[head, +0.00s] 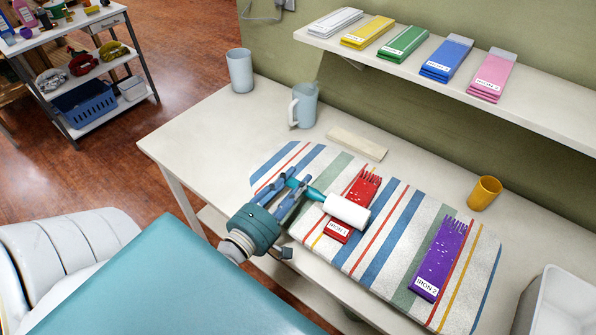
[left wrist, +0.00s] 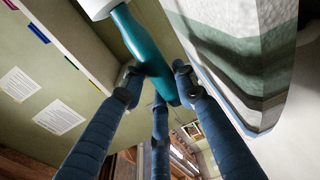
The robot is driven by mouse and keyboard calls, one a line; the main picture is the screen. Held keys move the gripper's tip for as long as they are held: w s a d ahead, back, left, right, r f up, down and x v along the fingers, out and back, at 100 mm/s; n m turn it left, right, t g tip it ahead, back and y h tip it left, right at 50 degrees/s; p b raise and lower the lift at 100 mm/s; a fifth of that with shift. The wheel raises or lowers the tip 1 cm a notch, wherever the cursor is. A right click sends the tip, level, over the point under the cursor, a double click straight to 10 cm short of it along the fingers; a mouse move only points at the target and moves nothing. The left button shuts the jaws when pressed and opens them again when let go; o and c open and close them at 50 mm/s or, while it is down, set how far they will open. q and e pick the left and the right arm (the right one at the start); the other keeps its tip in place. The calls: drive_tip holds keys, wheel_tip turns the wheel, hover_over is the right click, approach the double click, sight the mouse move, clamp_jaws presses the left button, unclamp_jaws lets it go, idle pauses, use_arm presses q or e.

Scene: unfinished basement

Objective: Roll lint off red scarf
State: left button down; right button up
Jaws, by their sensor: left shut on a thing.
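The red scarf (head: 366,186) lies folded on a striped ironing board (head: 311,168), with a fringe at its far end and a tag reading "IRON 1". White specks show on its red part. A lint roller with a white head (head: 347,212) and a teal handle (left wrist: 139,40) lies across the middle of the scarf in the head view; I cannot tell whether it touches. My left gripper (head: 293,184) is shut on the teal handle, left of the scarf. The roller hides part of the scarf. My right gripper is not in view.
A purple scarf (head: 440,257) tagged "IRON 2" lies on the board's right part, with white specks. A pitcher (head: 303,105), a cup (head: 240,71), a yellow cup (head: 485,193) and a white bin (head: 560,303) stand around the board. A shelf (head: 540,105) with several folded scarves overhangs the back.

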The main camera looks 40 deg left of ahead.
use_arm(q)
drive_tip(key=shift+s+d+b, duration=0.1)
drive_tip(key=shift+s+b, duration=0.2)
drive_tip(key=shift+s, duration=1.05)
drive_tip(key=shift+w+r, duration=0.1)
drive_tip(key=shift+w, duration=0.3)
drive_tip(key=shift+w+p, duration=0.75)
drive_tip(key=shift+w, duration=0.35)
drive_tip(key=shift+w+a+p, duration=0.2)
drive_tip(key=shift+w+p, duration=0.65)
drive_tip(key=shift+w, duration=1.65)
drive_tip(key=shift+w+a+p, duration=0.1)
drive_tip(key=shift+w+p, duration=0.35)
drive_tip(key=shift+w, duration=3.55)
drive_tip(key=shift+s, duration=0.2)
